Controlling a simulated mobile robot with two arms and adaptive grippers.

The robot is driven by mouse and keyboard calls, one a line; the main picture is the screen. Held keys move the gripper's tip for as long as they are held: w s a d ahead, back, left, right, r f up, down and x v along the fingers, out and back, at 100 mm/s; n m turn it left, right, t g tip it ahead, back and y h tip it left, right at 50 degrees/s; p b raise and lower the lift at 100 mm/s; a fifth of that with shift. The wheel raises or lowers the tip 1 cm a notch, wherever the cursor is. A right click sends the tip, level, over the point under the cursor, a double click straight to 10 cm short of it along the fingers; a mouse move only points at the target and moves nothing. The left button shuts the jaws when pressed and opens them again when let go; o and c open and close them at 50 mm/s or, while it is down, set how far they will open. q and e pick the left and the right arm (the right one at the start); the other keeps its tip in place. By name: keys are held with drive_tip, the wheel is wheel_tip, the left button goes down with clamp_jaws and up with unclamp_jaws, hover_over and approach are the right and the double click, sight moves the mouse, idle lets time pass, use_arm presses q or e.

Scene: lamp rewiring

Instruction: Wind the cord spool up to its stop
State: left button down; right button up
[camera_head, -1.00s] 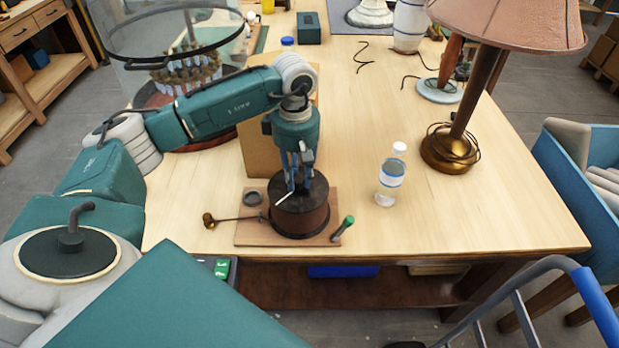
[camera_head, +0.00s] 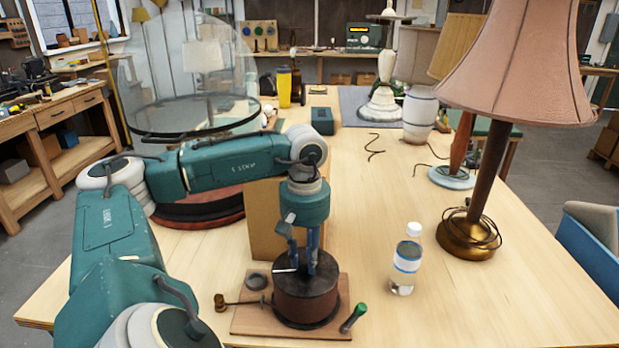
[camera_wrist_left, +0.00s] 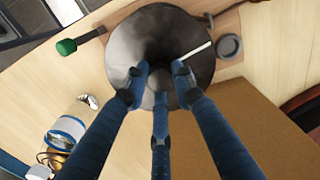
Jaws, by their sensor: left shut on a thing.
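The cord spool is a dark brown drum (camera_head: 306,303) standing upright on a wooden board (camera_head: 246,320) on the table. In the left wrist view its dark round top (camera_wrist_left: 137,50) shows from above, with a pale pointer-like strip on it. My left gripper (camera_head: 302,268) points straight down over the drum. Its blue fingers (camera_wrist_left: 160,82) are closed around a small knob at the middle of the drum's top. The fingers partly hide the knob. My right gripper is not in view.
On the board are a green-handled tool (camera_head: 354,317), a brass-ended rod (camera_head: 221,302) and a dark ring (camera_head: 257,281). A bottle (camera_head: 406,262) stands to the right, a brown lamp (camera_head: 468,234) beyond it. A cardboard-coloured box (camera_head: 264,215) is behind the drum.

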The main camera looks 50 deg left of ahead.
use_arm(q)
drive_tip(key=shift+r+m, duration=0.1)
drive_tip(key=shift+m, duration=0.3)
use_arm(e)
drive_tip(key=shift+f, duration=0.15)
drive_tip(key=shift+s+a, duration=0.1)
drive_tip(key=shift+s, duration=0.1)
use_arm(q)
drive_tip(key=c, duration=1.4)
unclamp_jaws()
drive_tip(key=shift+c, duration=0.2)
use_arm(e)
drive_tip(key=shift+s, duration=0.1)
use_arm(q)
wheel_tip(320, 180, up, 8)
drive_tip(key=shift+f, duration=0.25)
drive_tip(key=shift+s+f, duration=0.1)
